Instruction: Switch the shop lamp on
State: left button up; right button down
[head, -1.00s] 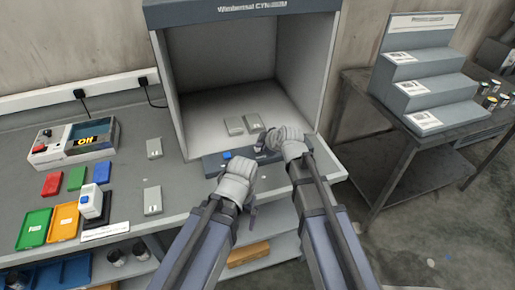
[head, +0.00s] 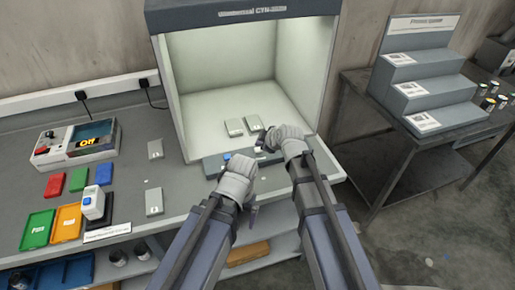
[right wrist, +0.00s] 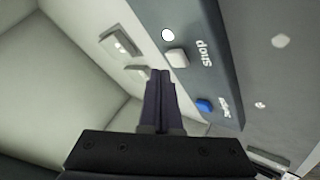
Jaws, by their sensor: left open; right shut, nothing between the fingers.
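The viewing booth (head: 164,88) stands on the bench, and its inside is lit with a pale greenish-white light. Its control strip (head: 213,167) runs along the front edge. In the right wrist view, a pale button (right wrist: 177,58) sits beside the word "shop", with a bright white round spot (right wrist: 167,35) next to it. A blue button (right wrist: 204,105) is farther along the strip. My right gripper (right wrist: 160,76) is shut and empty, its tips close to the shop button; contact cannot be told. My left gripper (head: 250,207) is open, in front of the strip.
Two grey panels (head: 234,127) lie on the booth floor. Left on the bench are a meter box (head: 60,157) reading "Off", coloured trays (head: 37,229), a white-and-blue device (head: 93,203) and grey panels. A stepped stand (head: 428,92) is on the right table.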

aim_at(260, 151)
notch_tip(260, 151, up, 6)
jog(key=p, duration=0.6)
jog(key=a+r+p+v, duration=0.1)
jog(key=p+v, duration=0.6)
jog(key=v, duration=0.1)
jog(key=shift+r, duration=0.25)
